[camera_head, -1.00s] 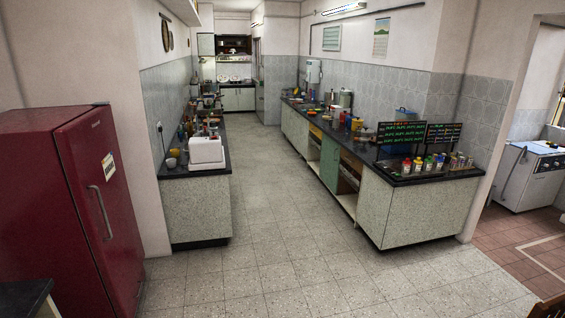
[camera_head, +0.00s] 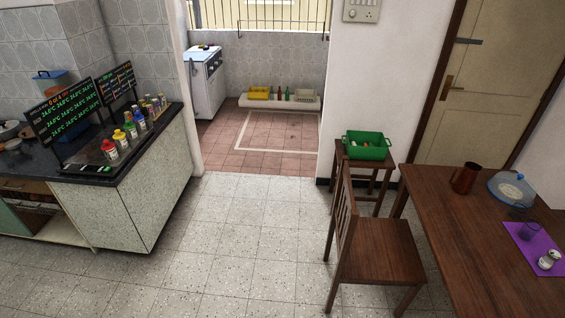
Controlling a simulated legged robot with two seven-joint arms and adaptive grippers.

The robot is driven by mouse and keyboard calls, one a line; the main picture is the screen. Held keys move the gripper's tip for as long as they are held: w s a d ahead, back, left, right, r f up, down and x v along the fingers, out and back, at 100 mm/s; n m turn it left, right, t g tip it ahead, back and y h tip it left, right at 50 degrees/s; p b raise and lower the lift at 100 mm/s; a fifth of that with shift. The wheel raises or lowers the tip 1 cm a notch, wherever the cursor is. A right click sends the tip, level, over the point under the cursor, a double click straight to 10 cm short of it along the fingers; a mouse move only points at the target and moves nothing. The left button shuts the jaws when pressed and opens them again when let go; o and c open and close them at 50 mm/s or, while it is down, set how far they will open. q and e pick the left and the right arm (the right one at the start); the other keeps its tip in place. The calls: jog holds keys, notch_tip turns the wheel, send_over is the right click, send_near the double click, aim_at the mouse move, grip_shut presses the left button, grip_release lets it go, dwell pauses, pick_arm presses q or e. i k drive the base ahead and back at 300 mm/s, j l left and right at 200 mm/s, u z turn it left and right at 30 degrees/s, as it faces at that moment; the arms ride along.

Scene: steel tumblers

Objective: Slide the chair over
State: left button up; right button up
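A dark brown wooden chair (camera_head: 380,250) with a slatted back stands upright on the tiled floor, right of centre. Its back is on its left side and its seat faces right, toward the wooden table (camera_head: 455,240). The right side of the seat is close to the table's left edge; I cannot tell whether they touch. Neither of my grippers is in view.
A small wooden stool (camera_head: 365,180) with a green basket (camera_head: 367,146) stands behind the chair by the wall. A counter (camera_head: 150,190) with bottles and displays is at the left. The floor (camera_head: 230,250) between counter and chair is clear. A doorway opens behind.

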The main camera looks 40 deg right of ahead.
aim_at(372, 251)
jog(key=i+l+z, duration=0.15)
jog(key=i, duration=0.7)
jog(key=i+z, duration=0.15)
jog(key=i, duration=0.7)
jog(key=i+j+z, duration=0.2)
jog(key=i, duration=0.65)
jog(key=i+z, duration=0.15)
jog(key=z, duration=0.35)
jog(key=i+z, duration=0.1)
jog(key=z, duration=0.4)
jog(key=i+j+z, duration=0.1)
jog(key=z, duration=0.35)
jog(key=i+j+z, duration=0.1)
jog(key=z, duration=0.4)
jog(key=j, duration=0.1)
